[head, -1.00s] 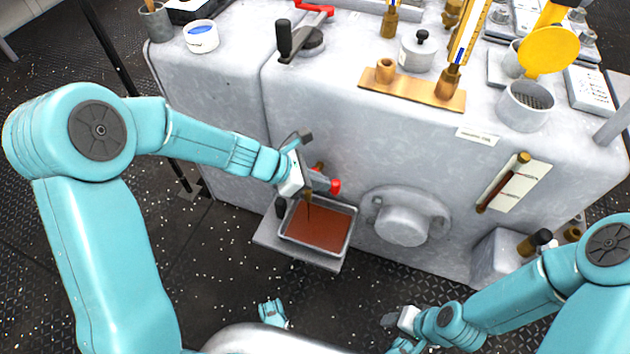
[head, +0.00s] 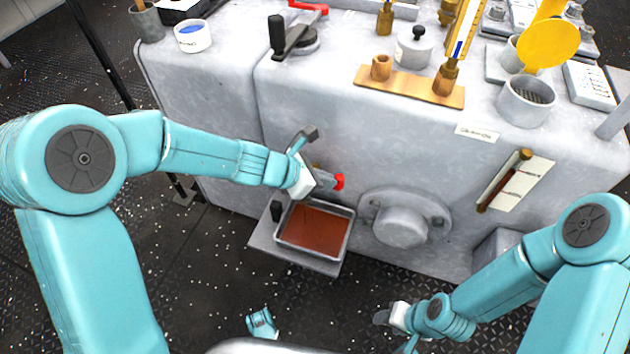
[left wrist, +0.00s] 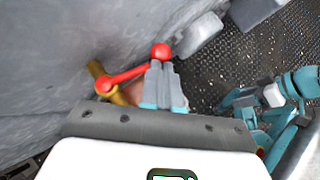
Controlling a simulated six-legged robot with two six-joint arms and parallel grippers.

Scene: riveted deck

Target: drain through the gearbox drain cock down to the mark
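The drain cock has a brass body (left wrist: 104,82) and a red lever (left wrist: 124,76) ending in a red ball knob (left wrist: 160,52). The knob also shows in the head view (head: 339,182). My left gripper (left wrist: 163,66) has its fingers together, tips against or very near the lever just below the knob; contact is hidden. A thin dark stream seems to fall into the tray (head: 347,240), which holds reddish-brown oil. The sight glass (head: 503,181) has a dark red column beside a marked plate; its exact level is too small to read. My right gripper (head: 384,317) is low and away; its fingers are unclear.
A round flanged cover (head: 403,222) protrudes right of the tray. On the housing top are a crank handle (head: 278,35), a brass plate (head: 408,86), a lidded pot (head: 415,47) and a strainer cup (head: 527,103).

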